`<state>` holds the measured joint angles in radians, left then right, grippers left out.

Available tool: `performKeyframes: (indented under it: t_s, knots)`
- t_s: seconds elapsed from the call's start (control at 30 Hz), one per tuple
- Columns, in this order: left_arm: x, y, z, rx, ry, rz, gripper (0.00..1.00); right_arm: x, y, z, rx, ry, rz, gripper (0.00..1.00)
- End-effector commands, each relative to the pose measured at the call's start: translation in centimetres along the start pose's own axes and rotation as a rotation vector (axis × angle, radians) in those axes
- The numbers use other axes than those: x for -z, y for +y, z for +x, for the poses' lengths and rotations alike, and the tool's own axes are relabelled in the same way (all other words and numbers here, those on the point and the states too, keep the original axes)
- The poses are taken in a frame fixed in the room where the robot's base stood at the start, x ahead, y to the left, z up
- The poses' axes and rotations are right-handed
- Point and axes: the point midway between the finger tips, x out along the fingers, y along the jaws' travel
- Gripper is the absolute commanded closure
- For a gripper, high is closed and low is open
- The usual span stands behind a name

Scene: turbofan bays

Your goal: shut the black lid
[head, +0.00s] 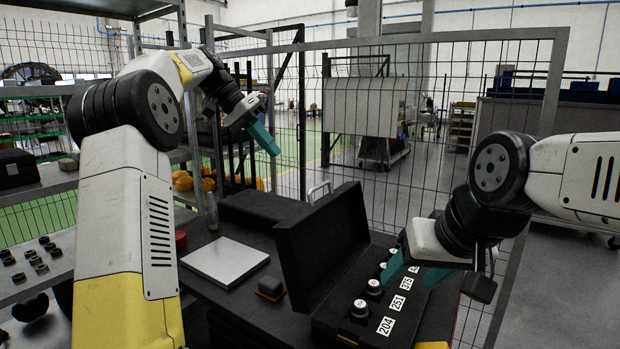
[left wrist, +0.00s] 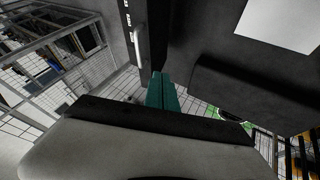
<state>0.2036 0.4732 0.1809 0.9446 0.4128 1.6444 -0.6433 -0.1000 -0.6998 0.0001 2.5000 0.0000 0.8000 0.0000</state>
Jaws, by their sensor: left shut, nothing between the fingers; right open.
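The black lid (head: 322,243) stands open and upright, hinged on the left side of a black case (head: 340,318) on the dark table. The open case holds a row of silver-topped parts (head: 374,287) beside white number labels such as 204 and 251. My left gripper (head: 266,140) is shut and empty, raised above and to the left of the lid. Its teal fingers also show in the left wrist view (left wrist: 162,92). My right gripper (head: 412,268) is open, with teal fingers, over the right part of the case; it hides some of the parts and labels.
A white plate (head: 225,262) and a small dark block (head: 270,287) lie on the table left of the lid. A long black box (head: 262,211) sits behind them. A wire mesh fence (head: 420,120) stands behind the table. Shelves are at the left.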

Motion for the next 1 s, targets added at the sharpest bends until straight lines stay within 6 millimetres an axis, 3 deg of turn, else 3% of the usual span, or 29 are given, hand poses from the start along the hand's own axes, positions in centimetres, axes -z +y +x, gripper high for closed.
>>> performKeyframes:
  t_s: [0.17,0.6,0.8,1.0]
  knots:
    - [0.1,0.0,1.5,-0.006,-0.001,0.003,1.00,0.0,0.0,0.0,0.000,0.000,0.000,0.43]
    - [0.0,0.3,10.3,-0.004,-0.001,0.003,1.00,0.0,0.0,0.0,0.000,0.000,0.000,0.43]
    - [0.2,2.8,11.3,-0.002,0.001,0.004,1.00,0.0,0.0,0.0,0.000,0.000,0.000,0.43]
    - [0.2,3.6,11.7,-0.002,0.001,0.002,1.00,0.0,0.0,0.0,0.000,0.000,0.000,0.43]
